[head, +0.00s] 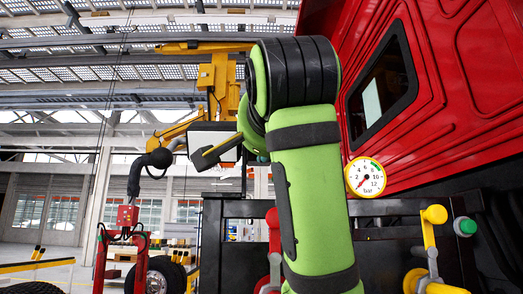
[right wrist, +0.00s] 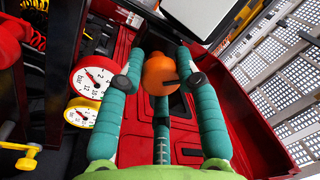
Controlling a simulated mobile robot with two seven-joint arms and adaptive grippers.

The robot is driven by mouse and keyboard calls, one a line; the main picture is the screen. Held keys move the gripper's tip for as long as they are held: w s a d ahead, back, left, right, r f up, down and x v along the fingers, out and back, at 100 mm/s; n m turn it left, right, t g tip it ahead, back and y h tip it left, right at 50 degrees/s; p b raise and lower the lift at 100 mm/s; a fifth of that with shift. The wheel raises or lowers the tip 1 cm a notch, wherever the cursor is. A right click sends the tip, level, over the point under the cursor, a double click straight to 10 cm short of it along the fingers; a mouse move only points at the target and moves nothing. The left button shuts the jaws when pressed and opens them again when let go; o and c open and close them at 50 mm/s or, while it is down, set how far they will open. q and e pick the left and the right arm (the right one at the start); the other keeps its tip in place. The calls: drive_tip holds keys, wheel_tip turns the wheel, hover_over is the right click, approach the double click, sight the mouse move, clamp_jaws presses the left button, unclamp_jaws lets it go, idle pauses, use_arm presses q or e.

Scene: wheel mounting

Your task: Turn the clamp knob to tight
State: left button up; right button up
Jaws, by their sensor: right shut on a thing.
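My right gripper (right wrist: 159,82) has teal padded fingers with dark tips. It is closed around the knob, with fingers on both sides and one below. Whether the knob stands at tight cannot be read. In the head view my green and black arm fills the middle; I cannot make out the right gripper's fingers or the knob there. My left gripper is in neither view.
A yellow-rimmed gauge (head: 365,177) is beside the red truck cab (head: 455,85). A red-rimmed gauge (right wrist: 92,80) sits left of my fingers. A yellow lever (head: 430,240) stands at the right. A red wheel stand (head: 128,216) and tyres are at the lower left.

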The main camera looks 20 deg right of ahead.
drive_tip(key=m, duration=0.4)
drive_tip(key=shift+s+r+h, duration=0.1)
drive_tip(key=shift+r+h, duration=0.1)
drive_tip(key=shift+h, duration=0.2)
drive_tip(key=shift+m+h, duration=0.5)
drive_tip(key=shift+m, duration=1.7)
drive_tip(key=o, duration=1.2)
drive_tip(key=shift+c, duration=0.2)
drive_tip(key=shift+d, duration=0.15)
drive_tip(key=shift+f, duration=0.1)
drive_tip(key=shift+s, duration=0.1)
drive_tip(key=v, duration=0.7)
drive_tip(key=shift+s, duration=0.15)
